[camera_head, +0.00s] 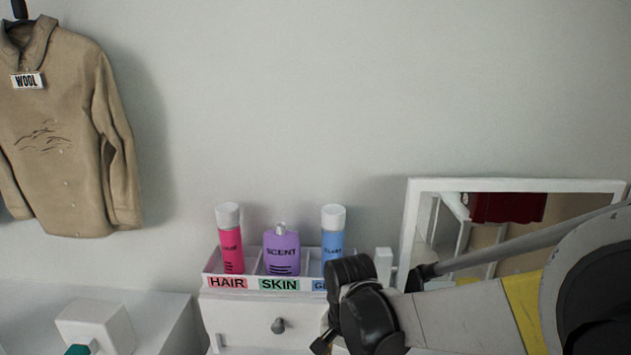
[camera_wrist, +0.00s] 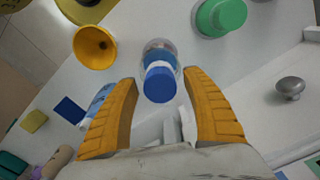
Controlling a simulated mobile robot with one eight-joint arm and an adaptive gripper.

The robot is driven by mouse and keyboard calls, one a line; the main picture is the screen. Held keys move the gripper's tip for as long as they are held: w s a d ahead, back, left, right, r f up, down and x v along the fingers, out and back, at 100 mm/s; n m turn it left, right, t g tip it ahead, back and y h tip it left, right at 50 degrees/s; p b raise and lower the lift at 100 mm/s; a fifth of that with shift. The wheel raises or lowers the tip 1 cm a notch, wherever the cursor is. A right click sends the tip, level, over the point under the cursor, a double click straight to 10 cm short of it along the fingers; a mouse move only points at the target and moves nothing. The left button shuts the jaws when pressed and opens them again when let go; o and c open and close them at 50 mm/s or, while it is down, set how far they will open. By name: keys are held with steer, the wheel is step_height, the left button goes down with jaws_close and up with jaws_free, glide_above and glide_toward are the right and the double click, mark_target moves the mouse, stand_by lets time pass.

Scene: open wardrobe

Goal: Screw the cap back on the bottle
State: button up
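In the wrist view a clear, rounded bottle (camera_wrist: 158,52) shows at the centre with a blue cylindrical cap (camera_wrist: 159,84) at its near end. I cannot tell whether the cap is threaded on or only lines up with the bottle. My gripper (camera_wrist: 160,98) has two orange ribbed fingers spread wide, one on each side of and nearer than the cap. Clear space shows between each finger and the cap, and nothing is held. In the head view my arm comes in from the right; the fingers and this bottle do not show there.
The wrist view shows a yellow funnel-like cup (camera_wrist: 95,45), a green round object (camera_wrist: 221,16), a blue square (camera_wrist: 70,110) and a drawer knob (camera_wrist: 290,87). The head view shows an organizer (camera_head: 210,270) holding pink, purple and blue bottles, and a mirror (camera_head: 411,215) behind my arm.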

steer(key=n, duration=0.3)
steer(key=shift+n, duration=0.4)
steer(key=n, duration=0.5)
steer(key=shift+n, duration=0.3)
steer(key=n, duration=0.3)
steer(key=shift+n, duration=0.4)
steer(key=n, duration=0.4)
jaws_close()
